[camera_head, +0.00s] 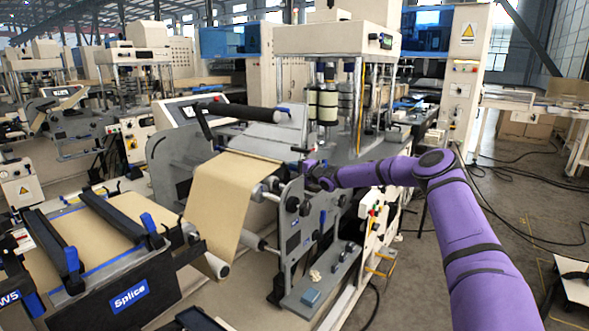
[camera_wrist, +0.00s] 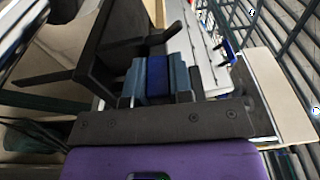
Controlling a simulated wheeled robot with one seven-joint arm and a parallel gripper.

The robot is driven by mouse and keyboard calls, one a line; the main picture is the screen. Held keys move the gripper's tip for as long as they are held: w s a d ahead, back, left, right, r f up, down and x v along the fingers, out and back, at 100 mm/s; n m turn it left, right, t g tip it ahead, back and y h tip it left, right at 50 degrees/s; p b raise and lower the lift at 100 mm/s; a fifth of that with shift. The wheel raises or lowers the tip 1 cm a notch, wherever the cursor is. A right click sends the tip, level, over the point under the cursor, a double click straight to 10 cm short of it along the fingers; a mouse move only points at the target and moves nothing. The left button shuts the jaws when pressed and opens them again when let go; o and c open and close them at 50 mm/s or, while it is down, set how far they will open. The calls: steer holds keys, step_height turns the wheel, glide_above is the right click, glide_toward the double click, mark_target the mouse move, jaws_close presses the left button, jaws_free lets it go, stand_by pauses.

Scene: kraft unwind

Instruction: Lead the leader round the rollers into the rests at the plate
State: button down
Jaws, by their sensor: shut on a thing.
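The brown kraft web (camera_head: 222,200) hangs as a broad sheet from a bar at its upper edge down to a pale lower roller (camera_head: 217,266). Another brown stretch lies on the Splice table (camera_head: 95,225) at the left. My gripper (camera_head: 312,172) is at the right side of the unwind frame, just right of the sheet's upper edge. In the wrist view my gripper (camera_wrist: 158,78) is shut on a blue block (camera_wrist: 157,76), between its two grey-blue fingers. I cannot tell how the block joins the sheet. The rests are not clearly seen.
Black clamps with blue ends (camera_head: 152,230) stand over the Splice table. A dark roller (camera_head: 238,112) spans above the sheet. The grey side plate (camera_head: 297,225) with roller ends is below my gripper. A tall machine (camera_head: 335,60) stands behind. Cables lie on the floor at right.

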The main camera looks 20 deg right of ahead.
steer(key=shift+f, duration=0.1)
steer(key=c, duration=0.9)
jaws_free()
steer(key=shift+c, duration=0.2)
